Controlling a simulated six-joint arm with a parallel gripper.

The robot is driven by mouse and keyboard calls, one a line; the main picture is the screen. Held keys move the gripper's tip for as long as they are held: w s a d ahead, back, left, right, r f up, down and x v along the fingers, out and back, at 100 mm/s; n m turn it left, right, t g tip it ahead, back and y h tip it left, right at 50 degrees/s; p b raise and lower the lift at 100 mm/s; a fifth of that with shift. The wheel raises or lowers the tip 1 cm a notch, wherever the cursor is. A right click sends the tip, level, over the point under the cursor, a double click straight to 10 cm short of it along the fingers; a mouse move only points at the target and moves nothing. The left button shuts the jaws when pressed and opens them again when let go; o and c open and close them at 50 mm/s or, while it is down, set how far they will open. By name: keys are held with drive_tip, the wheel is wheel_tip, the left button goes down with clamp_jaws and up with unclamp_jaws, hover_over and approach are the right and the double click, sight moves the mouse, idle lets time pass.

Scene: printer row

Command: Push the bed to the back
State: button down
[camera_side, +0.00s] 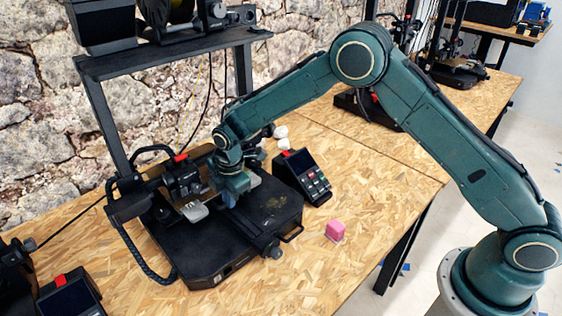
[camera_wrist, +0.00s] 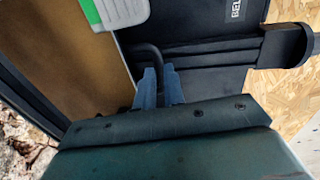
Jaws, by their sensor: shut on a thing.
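The printer's bed is a tan-brown plate, on the left in the wrist view (camera_wrist: 65,55). In the side view it is mostly hidden behind the print head and my gripper. A thin black curved handle (camera_wrist: 152,54) stands at the bed's edge. My gripper (camera_wrist: 160,78) has its blue fingers close together at this handle, shut on it; the exact contact is partly hidden by the fingers. In the side view my gripper (camera_side: 234,196) is low over the printer, just right of the print head (camera_side: 183,177). The black printer base (camera_side: 215,255) extends in front.
A pale piece with a green strip (camera_wrist: 115,10) lies on the bed. A control box with a screen (camera_side: 302,176) stands right of the printer. A pink block (camera_side: 335,231) sits on the wooden table (camera_side: 350,165). A dark frame post (camera_side: 108,125) rises behind.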

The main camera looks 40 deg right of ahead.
drive_tip(key=shift+w, duration=2)
drive_tip(key=shift+r, duration=0.1)
drive_tip(key=c, duration=1.5)
unclamp_jaws()
drive_tip(key=shift+w, duration=0.1)
drive_tip(key=shift+r, duration=0.1)
drive_tip(key=s+r, duration=0.1)
drive_tip(key=r, duration=0.8)
drive_tip(key=s+r, duration=0.1)
drive_tip(key=r, duration=0.3)
drive_tip(key=shift+s+r, duration=0.15)
drive_tip(key=shift+s, duration=0.15)
drive_tip(key=shift+s+r, duration=0.5)
drive_tip(key=shift+r, duration=0.5)
drive_tip(key=shift+s+r, duration=0.55)
drive_tip(key=shift+r, duration=0.45)
drive_tip(key=shift+s+r, duration=0.5)
drive_tip(key=shift+r, duration=0.5)
